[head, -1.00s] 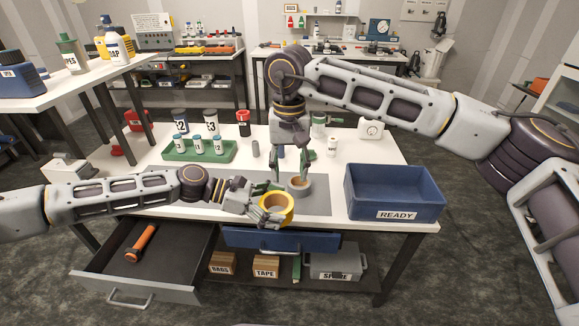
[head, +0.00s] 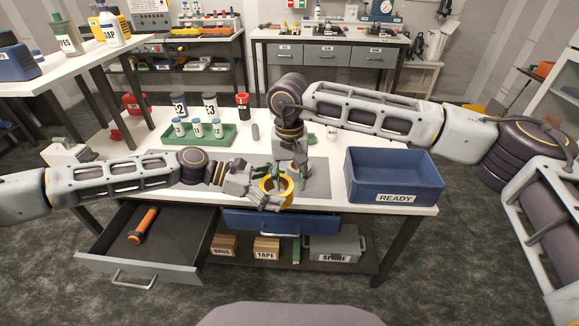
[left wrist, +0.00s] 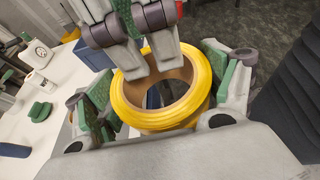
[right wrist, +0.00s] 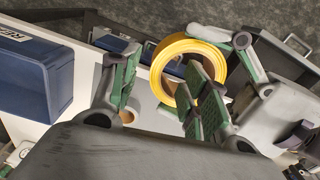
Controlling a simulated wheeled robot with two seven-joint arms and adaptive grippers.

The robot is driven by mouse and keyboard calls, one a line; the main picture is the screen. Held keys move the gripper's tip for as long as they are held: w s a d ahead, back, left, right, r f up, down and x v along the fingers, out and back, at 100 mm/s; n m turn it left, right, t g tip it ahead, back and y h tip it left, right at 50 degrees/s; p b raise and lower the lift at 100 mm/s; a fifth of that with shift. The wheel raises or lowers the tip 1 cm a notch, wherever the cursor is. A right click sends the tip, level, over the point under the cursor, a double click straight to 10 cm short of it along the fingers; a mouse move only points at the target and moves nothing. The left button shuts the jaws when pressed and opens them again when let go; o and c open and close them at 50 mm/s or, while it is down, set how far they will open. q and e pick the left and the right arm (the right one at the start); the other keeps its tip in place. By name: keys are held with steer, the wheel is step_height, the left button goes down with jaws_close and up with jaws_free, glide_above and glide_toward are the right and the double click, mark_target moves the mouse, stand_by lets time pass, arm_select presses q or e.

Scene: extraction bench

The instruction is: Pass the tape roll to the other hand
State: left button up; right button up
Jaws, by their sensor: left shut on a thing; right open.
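The yellow tape roll (head: 266,190) is held above the front of the bench in my left gripper (head: 264,188). In the left wrist view the roll (left wrist: 198,112) sits between the two fingers, its brown core visible. My right gripper (head: 287,177) is open and comes down over the roll from above. In the right wrist view one green-padded finger overlaps the opening of the roll (right wrist: 222,56), while the other finger stands apart to the left. I cannot tell whether the right fingers touch the roll.
A blue READY bin (head: 395,181) stands to the right on the bench. A green tray (head: 222,141) with several small bottles is at the back left. The left drawer (head: 150,268) is open, holding an orange-handled tool (head: 143,226).

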steer(key=shift+f, duration=1.5)
jaws_close()
arm_select(q)
steer(key=o, duration=1)
steer(key=shift+c, duration=0.2)
steer(key=shift+a, duration=0.1)
steer(key=v, duration=1.1)
steer(key=shift+a, duration=0.4)
